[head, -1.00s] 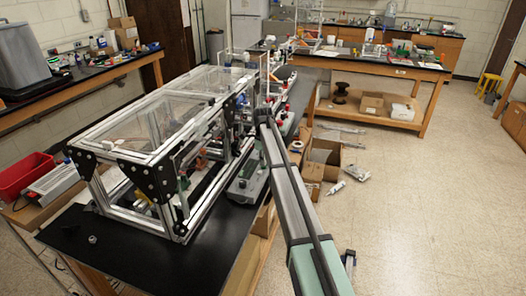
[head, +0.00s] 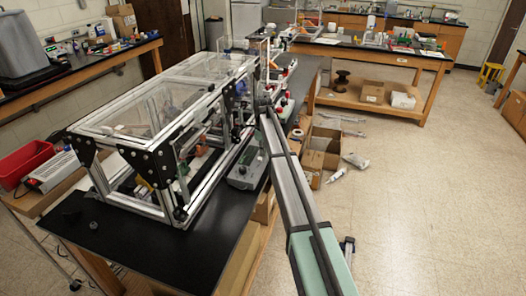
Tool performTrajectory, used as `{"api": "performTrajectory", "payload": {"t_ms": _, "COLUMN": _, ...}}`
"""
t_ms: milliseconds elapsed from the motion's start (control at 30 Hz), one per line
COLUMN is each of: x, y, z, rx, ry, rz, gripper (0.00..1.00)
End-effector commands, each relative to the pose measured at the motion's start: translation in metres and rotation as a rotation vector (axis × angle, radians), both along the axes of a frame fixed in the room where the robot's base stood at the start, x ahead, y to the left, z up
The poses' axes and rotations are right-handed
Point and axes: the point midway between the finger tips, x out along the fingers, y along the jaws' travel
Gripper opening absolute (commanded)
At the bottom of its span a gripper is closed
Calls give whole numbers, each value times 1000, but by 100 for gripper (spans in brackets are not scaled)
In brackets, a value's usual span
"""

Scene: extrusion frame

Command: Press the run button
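A run button cannot be made out in the head view. A grey device with a dark front panel (head: 246,170) sits on the black bench top, beside the right side of the extrusion frame; its controls are too small to read. The extrusion frame (head: 118,202) is a long silver structure with clear panels and black corner plates. My arm reaches from the lower right up to a dark joint just right of the frame. My gripper cannot be made out beyond that joint.
The black bench top (head: 165,250) is mostly bare in front of the frame, with a small dark nut-like part (head: 93,225) on it. A red bin (head: 25,160) stands at left. Cardboard boxes (head: 318,150) lie on the floor right of my arm.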

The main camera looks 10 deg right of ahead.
Motion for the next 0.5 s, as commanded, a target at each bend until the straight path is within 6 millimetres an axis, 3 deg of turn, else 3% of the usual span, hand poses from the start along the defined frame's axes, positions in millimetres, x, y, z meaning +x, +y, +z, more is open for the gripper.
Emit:
{"api": "performTrajectory", "payload": {"t_ms": 33, "x": -4, "y": 0, "z": -10, "rx": -1, "ry": 14, "rz": 0, "gripper": 0}}
{"api": "performTrajectory", "payload": {"t_ms": 233, "x": -5, "y": 0, "z": -4, "rx": 0, "ry": 15, "rz": 0, "gripper": 0}}
{"api": "performTrajectory", "payload": {"t_ms": 367, "x": -5, "y": -1, "z": 15, "rx": 0, "ry": 10, "rz": -1, "gripper": 0}}
{"api": "performTrajectory", "payload": {"t_ms": 500, "x": -5, "y": -1, "z": 46, "rx": 0, "ry": 0, "rz": -1, "gripper": 0}}
